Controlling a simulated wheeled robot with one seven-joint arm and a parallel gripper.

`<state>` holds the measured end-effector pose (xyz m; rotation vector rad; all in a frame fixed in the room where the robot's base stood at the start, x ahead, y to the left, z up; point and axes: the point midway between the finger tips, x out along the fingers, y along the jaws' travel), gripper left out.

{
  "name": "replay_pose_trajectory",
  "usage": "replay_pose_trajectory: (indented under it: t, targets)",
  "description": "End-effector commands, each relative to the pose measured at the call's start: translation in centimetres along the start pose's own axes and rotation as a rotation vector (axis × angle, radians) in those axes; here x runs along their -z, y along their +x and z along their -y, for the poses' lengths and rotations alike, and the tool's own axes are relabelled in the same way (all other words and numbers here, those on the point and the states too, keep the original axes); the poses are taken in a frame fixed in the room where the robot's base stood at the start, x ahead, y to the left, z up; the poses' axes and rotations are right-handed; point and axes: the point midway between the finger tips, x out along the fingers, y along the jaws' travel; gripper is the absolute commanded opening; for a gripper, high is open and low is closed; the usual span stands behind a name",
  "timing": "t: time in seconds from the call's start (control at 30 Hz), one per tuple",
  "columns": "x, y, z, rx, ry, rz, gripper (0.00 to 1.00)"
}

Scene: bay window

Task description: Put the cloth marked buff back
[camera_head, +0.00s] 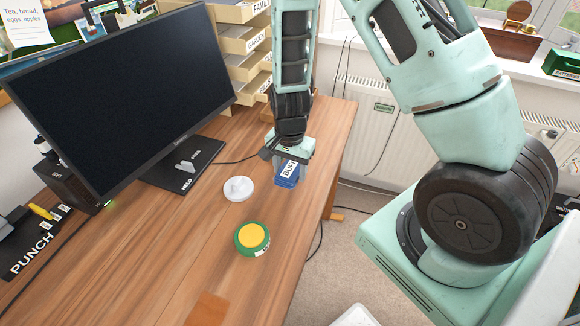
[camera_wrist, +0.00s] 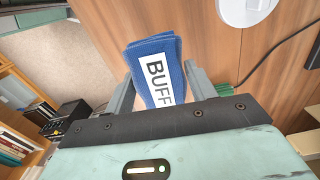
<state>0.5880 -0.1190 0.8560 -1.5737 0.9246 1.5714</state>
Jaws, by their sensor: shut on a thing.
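The cloth marked BUFF (camera_head: 287,176) is a folded blue block with a white label, near the desk's right edge in the head view. It also shows in the wrist view (camera_wrist: 155,52), upright between the two grey fingers. My gripper (camera_head: 290,160) is shut on it, with one finger on each side; in the wrist view the fingers (camera_wrist: 160,85) press its sides. The cloth is over the wooden desk (camera_head: 150,255); I cannot tell whether it touches the top. Its lower part is hidden in the wrist view by my gripper body.
A white round thing with a knob (camera_head: 238,189) and a green and yellow round thing (camera_head: 251,237) stand left of and nearer than the cloth. The monitor (camera_head: 130,85) and labelled trays (camera_head: 245,42) are behind. The front desk is mostly clear; carpet (camera_head: 340,240) lies beyond its right edge.

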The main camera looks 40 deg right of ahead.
Motion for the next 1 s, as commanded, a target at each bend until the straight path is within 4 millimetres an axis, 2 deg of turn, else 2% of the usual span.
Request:
replay_pose_trajectory:
  t: [0.7,1.0]
  targets:
    - [0.0,5.1,0.0,0.0,0.001,0.0,0.01]
    - [0.0,6.0,0.0,0.0,0.001,0.0,0.01]
